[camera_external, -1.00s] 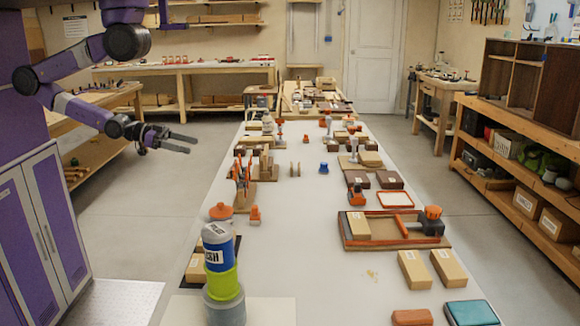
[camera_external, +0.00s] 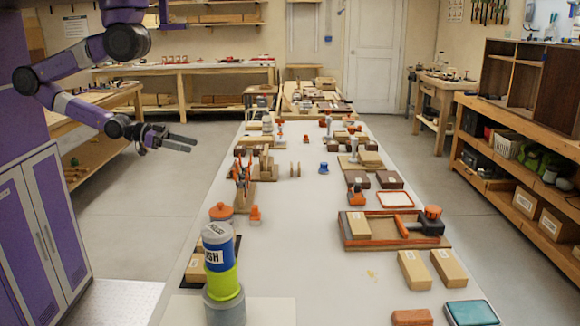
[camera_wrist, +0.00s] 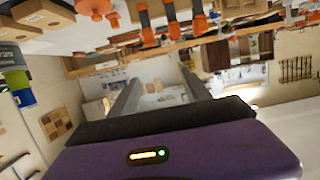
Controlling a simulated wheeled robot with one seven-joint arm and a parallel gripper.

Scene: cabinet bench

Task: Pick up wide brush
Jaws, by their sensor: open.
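My gripper (camera_external: 188,144) hangs in the air left of the long bench, at the end of my purple arm. It also shows in the wrist view (camera_wrist: 155,88), with its two grey fingers apart and nothing between them. I cannot tell for sure which thing is the wide brush. A tool with an orange knob and a dark block (camera_external: 432,220) lies at the right end of a wooden tray (camera_external: 372,244) on the bench, well away from my gripper. In the wrist view the bench things are tilted and small.
A stack of grey, blue and green containers (camera_external: 221,262) stands at the bench's near left. Orange-lidded jars, wooden blocks and a teal pad (camera_external: 471,313) are spread along the bench (camera_external: 325,270). The near middle of the bench is mostly clear. A wooden shelf unit (camera_external: 520,185) stands at the right.

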